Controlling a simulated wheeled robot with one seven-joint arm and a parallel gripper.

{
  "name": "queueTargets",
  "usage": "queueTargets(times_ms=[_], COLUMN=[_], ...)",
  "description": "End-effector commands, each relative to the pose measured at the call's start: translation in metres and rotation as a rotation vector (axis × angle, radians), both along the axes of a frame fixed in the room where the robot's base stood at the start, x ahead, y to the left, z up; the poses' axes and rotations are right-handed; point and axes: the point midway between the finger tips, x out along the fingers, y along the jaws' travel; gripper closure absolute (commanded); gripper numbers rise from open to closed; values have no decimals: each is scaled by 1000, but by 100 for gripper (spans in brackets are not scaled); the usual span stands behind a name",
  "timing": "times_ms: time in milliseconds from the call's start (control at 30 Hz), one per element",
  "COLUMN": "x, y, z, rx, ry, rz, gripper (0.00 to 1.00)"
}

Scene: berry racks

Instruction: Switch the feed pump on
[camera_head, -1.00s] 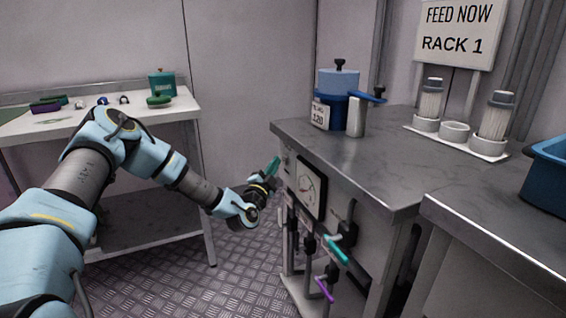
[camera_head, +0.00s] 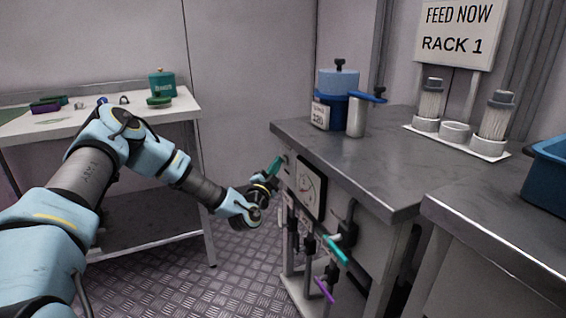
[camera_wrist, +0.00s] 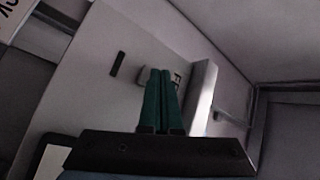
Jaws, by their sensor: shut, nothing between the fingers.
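My gripper (camera_head: 276,165) has green fingers and is at the upper left of the grey cabinet's front panel, beside the gauge. In the wrist view its two fingers (camera_wrist: 160,73) are shut together with nothing between them, pointing at the pale panel (camera_wrist: 95,85). A small light fitting (camera_wrist: 144,76) and a dark marking show around the fingertips, partly hidden by them. I cannot tell whether this is the pump switch, how it is set, or whether the fingers touch it.
Below the gauge are a teal-handled valve (camera_head: 336,250) and a purple-handled valve (camera_head: 324,290). The steel cabinet top (camera_head: 365,160) overhangs the panel. A blue canister (camera_head: 338,83) stands on it. A white side table (camera_head: 120,125) is at left, with open floor between.

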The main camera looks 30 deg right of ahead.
Motion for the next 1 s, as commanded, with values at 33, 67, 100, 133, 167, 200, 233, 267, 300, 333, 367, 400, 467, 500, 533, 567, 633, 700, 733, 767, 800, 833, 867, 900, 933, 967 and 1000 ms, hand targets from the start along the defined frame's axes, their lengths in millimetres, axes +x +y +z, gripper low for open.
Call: queueTargets(times_ms=[33,67,100,133,167,200,233,267,300,333,367,400,467,500,533,567,633,700,733,767,800,833,867,900,933,967,1000], x=[0,0,0,0,0,0,0,0,0,0,0,0,0,0,0,1,1,2,2,2,2,2,2,2,2,2,2], y=[-1,-1,-1,-2,-2,-2,-2,-2,-2,-2,-1,0,2,4,5,7,11,14,15,16,16,16,16,16,16,16,16], z=[0,0,0,0,0,0,0,0,0,0,0,1,1,1,1,1,1,1,1,1,1,0,0,0,0,0,0], rx=[0,0,0,0,-1,-1,-1,-1,-1,-1,0,0,0,0,0,0,0,1,1,1,0,0,0,0,0,0,0], ry=[0,0,0,0,-1,-1,0,0,0,-1,0,0,-1,-1,-1,-1,-2,-1,-1,-1,0,0,0,0,0,0,0], rz=[-1,-1,-1,-1,0,0,1,1,1,0,-1,-1,-1,-1,-1,-1,0,0,0,0,0,0,0,0,0,0,0], gripper=[100,100,100,100,100,100,100,100,100,100,100,100,100,100,100,100,100,100,100,100,100,100,100,100,100,100,100])
